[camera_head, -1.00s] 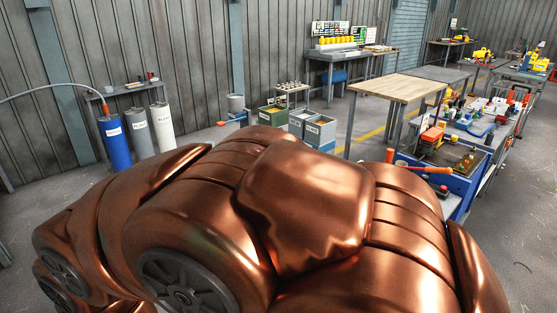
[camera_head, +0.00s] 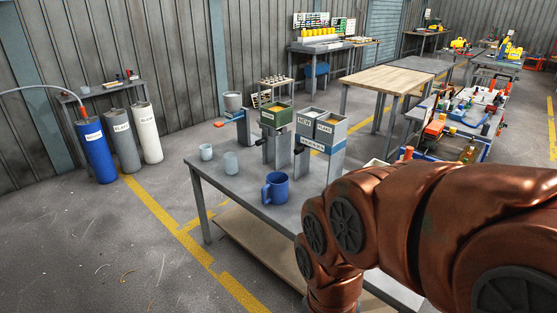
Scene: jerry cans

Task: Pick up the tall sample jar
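Two small pale blue-grey cup-like vessels stand upright on the near grey table (camera_head: 222,193): one at the left (camera_head: 206,152) and a slightly larger one (camera_head: 231,163) to its right. I cannot tell whether either is the tall sample jar; no vessel here is plainly a tall jar. My copper arm fills the lower right and covers the table's right part, where other things may be hidden. My gripper is not in view.
A blue mug (camera_head: 275,188) stands near the table's front edge. Behind are a grey hopper on a stand (camera_head: 233,103), a green bin (camera_head: 277,115) and grey labelled bins (camera_head: 322,130). Three cylinders, blue (camera_head: 96,150), grey (camera_head: 123,140) and white (camera_head: 147,132), stand left. The floor at front left is clear.

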